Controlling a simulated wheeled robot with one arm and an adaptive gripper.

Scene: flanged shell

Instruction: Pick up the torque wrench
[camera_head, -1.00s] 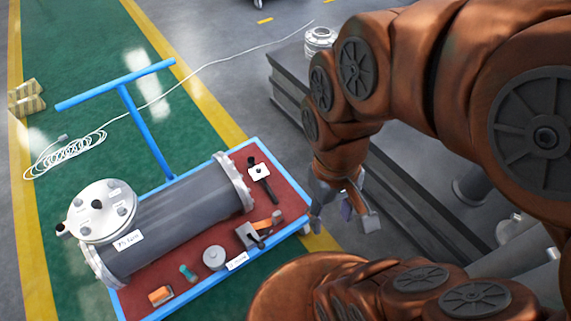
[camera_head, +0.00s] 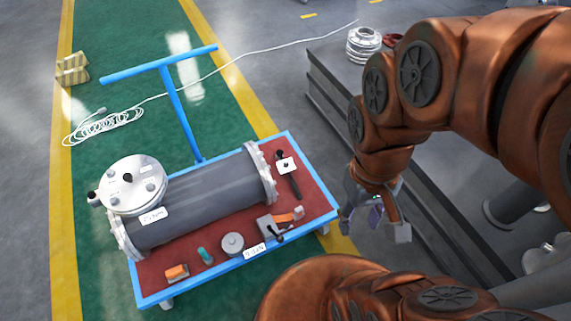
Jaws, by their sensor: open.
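A long black tool with a white square tag (camera_head: 295,187), which looks like the torque wrench, lies on the red top of the blue-framed cart (camera_head: 318,205). It is at the cart's right end, beside the flange of the grey shell (camera_head: 205,197). My gripper (camera_head: 374,222) is open and points down, just right of the cart's right edge. It is apart from the tool, and nothing shows between its fingers.
Along the cart's front lie an orange block (camera_head: 176,272), a small teal item (camera_head: 204,256), a grey round part (camera_head: 232,243) and a grey block with a black handle (camera_head: 268,227). A coiled white cable (camera_head: 105,127) lies on the green floor. Dark rails (camera_head: 420,205) run behind my gripper.

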